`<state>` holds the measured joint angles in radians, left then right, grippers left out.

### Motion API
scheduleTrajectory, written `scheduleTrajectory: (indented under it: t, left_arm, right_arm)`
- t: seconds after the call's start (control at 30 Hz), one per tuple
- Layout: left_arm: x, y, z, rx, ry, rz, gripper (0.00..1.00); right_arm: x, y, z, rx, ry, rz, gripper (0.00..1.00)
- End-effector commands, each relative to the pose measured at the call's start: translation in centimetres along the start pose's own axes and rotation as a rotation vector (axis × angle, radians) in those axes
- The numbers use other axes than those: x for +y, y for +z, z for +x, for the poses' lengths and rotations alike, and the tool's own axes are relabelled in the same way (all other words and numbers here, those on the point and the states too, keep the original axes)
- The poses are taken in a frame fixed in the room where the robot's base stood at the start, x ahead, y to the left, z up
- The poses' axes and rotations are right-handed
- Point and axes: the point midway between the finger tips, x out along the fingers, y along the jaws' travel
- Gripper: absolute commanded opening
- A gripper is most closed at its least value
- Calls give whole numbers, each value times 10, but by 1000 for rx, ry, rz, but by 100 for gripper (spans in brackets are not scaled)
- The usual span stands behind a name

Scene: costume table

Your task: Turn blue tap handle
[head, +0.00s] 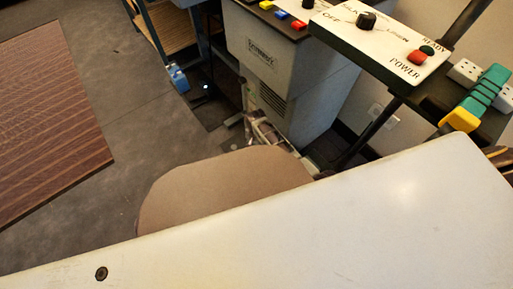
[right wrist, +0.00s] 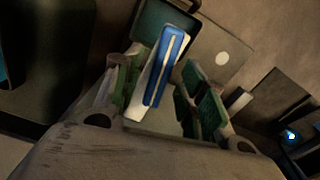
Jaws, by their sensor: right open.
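In the right wrist view, a long blue handle (right wrist: 167,66) with a pale stripe lies along a white piece, tilted up to the right. My right gripper (right wrist: 164,92) is open, with green-padded fingers on either side of the handle. I cannot tell whether either finger touches it. I cannot surely make out the handle or my right gripper in the head view. My left gripper is not in view.
The head view shows a grey machine (head: 290,85), a white control panel (head: 385,38) with a black knob, a brown rounded surface (head: 220,190) and a large white surface (head: 360,220) in front. A small blue object (head: 178,78) is farther back. Open floor (head: 75,215) lies left.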

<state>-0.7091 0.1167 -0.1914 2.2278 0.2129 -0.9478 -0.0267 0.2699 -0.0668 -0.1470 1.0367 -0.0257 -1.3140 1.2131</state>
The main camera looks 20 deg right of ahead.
Motion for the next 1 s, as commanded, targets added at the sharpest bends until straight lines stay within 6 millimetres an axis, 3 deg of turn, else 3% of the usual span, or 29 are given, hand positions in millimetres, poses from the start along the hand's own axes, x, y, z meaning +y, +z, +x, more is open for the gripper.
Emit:
scheduleTrajectory:
  t: [0.4, 0.73, 1.0]
  left_arm:
    - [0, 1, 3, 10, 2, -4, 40]
    - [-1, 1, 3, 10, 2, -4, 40]
    - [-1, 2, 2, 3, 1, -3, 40]
  right_arm:
    - [0, 1, 1, 0, 0, 0, 41]
    - [0, 1, 1, 0, 0, 1, 0]
    - [0, 1, 1, 0, 0, -8, 0]
